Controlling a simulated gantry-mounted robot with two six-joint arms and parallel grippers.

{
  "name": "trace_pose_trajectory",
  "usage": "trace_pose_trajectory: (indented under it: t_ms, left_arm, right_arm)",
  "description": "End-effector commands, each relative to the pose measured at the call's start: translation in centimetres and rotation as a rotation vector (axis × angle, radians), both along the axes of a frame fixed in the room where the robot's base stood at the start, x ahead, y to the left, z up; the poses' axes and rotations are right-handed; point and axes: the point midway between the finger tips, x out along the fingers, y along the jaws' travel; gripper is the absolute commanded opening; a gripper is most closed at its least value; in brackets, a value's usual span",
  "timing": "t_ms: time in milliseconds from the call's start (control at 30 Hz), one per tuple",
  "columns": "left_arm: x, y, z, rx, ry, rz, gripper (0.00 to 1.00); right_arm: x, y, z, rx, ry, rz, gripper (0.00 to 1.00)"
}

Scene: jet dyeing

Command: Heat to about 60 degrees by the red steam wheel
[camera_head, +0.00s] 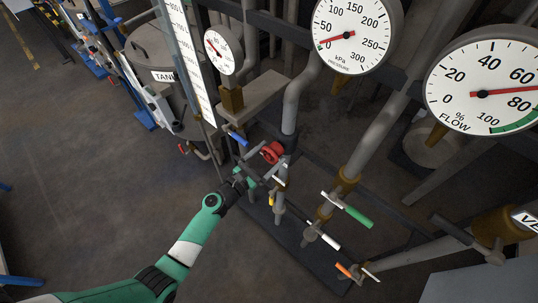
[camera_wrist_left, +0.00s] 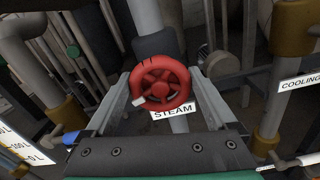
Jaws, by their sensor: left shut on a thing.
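The red steam wheel (camera_head: 271,152) sits on a pipe valve near the middle of the head view. In the left wrist view the wheel (camera_wrist_left: 162,70) lies between my two grey fingers, above a STEAM label (camera_wrist_left: 172,112). A white mark shows at the wheel's lower left. My left gripper (camera_head: 258,171) reaches in from the lower left and is shut on the wheel. A small dial (camera_head: 223,50) with a red needle stands above; its numbers are too small to read. My right gripper is not in view.
A pressure dial (camera_head: 352,35) reads low, near its bottom left numbers. A FLOW dial (camera_head: 490,85) reads between 60 and 80. Blue (camera_head: 237,138), green (camera_head: 357,216) and orange (camera_head: 343,270) valve handles stand close by. A tank (camera_head: 150,50) stands behind; open floor lies left.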

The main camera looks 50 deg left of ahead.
Motion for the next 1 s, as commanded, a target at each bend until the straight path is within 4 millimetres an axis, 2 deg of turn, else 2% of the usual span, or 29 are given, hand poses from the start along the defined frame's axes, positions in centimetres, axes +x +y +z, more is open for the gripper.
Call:
trace_pose_trajectory:
  t_ms: [367,1000]
  left_arm:
    - [0.0,-0.1,-0.1,0.111,0.008,0.0,0.35]
    - [0.0,-0.3,-0.4,0.676,0.051,0.0,0.35]
  right_arm:
    - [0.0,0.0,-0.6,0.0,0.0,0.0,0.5]
    - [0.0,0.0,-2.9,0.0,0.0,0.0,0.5]
